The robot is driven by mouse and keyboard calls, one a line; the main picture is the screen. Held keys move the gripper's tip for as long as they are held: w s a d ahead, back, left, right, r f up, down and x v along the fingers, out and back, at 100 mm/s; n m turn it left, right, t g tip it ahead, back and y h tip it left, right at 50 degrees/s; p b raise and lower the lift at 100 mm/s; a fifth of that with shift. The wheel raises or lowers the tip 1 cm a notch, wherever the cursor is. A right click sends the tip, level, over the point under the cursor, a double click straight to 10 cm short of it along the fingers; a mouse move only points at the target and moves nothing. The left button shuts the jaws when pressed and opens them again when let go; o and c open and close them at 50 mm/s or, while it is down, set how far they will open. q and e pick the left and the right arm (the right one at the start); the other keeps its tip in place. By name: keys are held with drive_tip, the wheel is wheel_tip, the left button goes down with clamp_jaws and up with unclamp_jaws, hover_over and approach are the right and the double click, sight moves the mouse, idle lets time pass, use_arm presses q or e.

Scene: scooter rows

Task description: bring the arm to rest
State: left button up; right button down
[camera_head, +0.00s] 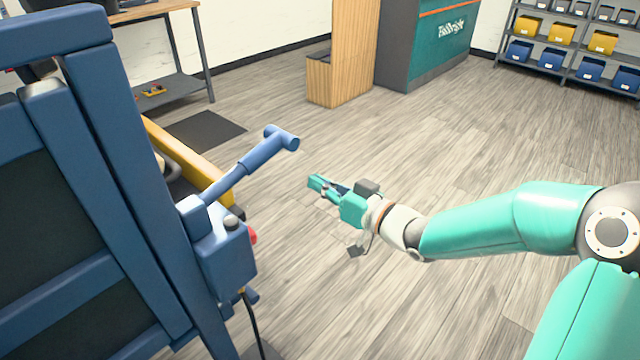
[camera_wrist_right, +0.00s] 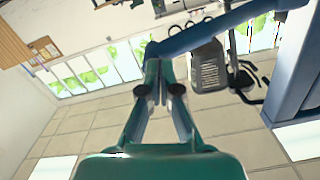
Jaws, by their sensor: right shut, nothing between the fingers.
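My right gripper (camera_head: 318,186) is a teal two-finger gripper on a teal and white arm that reaches in from the right. It is shut and empty, held in the air over the wood-look floor (camera_head: 450,150). In the wrist view its fingers (camera_wrist_right: 163,75) come together near the middle, with the blue lever behind their tips. In the head view the blue lever handle (camera_head: 262,155) is to the left of the gripper, with a visible gap between them. My left gripper is in neither view.
A blue frame (camera_head: 130,170) with a control box (camera_head: 225,255), a red button and a hanging cable fills the left. A yellow beam (camera_head: 190,160) lies behind it. A wooden stand (camera_head: 340,60), a counter (camera_head: 425,45) and bin shelves (camera_head: 570,45) stand at the back. The middle floor is clear.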

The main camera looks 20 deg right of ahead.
idle(0.3)
drive_tip(key=s+a+f+m+g, duration=0.15)
drive_tip(key=a+f, duration=0.25)
drive_tip(key=f, duration=0.5)
drive_tip(key=s+a+f+m+g+h, duration=0.1)
drive_tip(key=s+a+f+g, duration=0.2)
drive_tip(key=f, duration=0.7)
drive_tip(key=s+a+f+m+g, duration=0.1)
drive_tip(key=s+a+f+g, duration=0.2)
drive_tip(key=f, duration=0.6)
drive_tip(key=s+a+f+g+h, duration=0.1)
drive_tip(key=s+f+g, duration=0.3)
drive_tip(key=s+f, duration=0.4)
drive_tip(key=s+a+f+g+h, duration=0.1)
drive_tip(key=s+f+g, duration=0.35)
drive_tip(key=s, duration=0.55)
wheel_tip(320, 180, up, 18)
drive_tip(key=p, duration=1.9)
drive_tip(key=shift+d+r+t, duration=0.25)
drive_tip(key=shift+t, duration=0.05)
drive_tip(key=shift+f+m, duration=0.1)
drive_tip(key=shift+m, duration=0.15)
